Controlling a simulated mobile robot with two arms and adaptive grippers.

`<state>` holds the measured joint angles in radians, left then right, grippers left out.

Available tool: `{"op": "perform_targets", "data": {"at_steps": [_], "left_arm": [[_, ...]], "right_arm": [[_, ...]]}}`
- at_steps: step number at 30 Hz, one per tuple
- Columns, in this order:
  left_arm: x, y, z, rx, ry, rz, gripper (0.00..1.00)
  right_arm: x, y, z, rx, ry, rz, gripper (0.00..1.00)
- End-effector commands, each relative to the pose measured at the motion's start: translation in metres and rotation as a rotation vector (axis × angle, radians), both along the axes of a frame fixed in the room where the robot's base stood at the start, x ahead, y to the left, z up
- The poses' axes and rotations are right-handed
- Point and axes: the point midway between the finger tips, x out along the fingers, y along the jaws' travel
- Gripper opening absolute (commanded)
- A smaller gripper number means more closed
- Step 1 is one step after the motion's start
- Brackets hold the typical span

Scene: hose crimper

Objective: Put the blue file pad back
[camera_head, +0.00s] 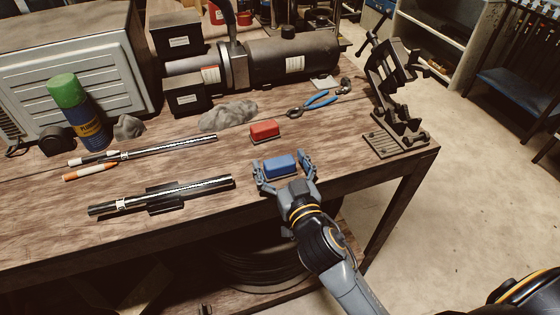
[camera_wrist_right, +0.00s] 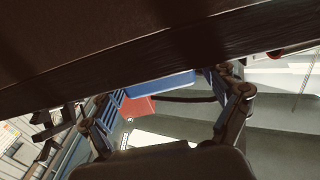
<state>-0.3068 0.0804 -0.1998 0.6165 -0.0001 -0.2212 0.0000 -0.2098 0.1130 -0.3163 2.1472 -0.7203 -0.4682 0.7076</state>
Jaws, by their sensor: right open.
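The blue file pad (camera_head: 280,166) is a small block near the front edge of the workbench. A thin base shows under its front edge. My right gripper (camera_head: 285,171) is open, with one finger on each side of the blue pad. I cannot tell whether the fingers touch it. In the right wrist view the blue pad (camera_wrist_right: 160,84) lies between the spread fingers of the right gripper (camera_wrist_right: 165,97). A red pad (camera_head: 264,129) sits on a flat base just behind the blue one. My left gripper is not in view.
Two metal rods (camera_head: 165,195) lie on the left of the workbench (camera_head: 225,215). A clamp-like device (camera_head: 395,100) stands at the right corner.

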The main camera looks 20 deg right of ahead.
Motion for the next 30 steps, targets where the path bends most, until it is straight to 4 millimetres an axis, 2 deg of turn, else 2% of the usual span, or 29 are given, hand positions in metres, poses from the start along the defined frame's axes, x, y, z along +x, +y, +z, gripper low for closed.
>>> {"op": "perform_targets", "data": {"at_steps": [8,11,21,25,30], "left_arm": [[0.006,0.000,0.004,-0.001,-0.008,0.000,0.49],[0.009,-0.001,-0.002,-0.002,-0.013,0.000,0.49],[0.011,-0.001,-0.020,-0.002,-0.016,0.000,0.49],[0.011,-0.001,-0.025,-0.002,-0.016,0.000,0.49],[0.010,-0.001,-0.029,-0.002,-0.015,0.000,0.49]], "right_arm": [[-0.002,0.000,0.004,-0.001,0.000,0.000,0.88],[-0.016,0.000,0.001,0.002,0.002,0.001,0.88],[-0.083,-0.003,0.001,0.003,0.002,0.000,0.88],[-0.102,-0.003,0.001,0.002,0.002,0.000,0.88],[-0.116,-0.004,0.003,0.001,0.000,-0.001,0.88]]}}
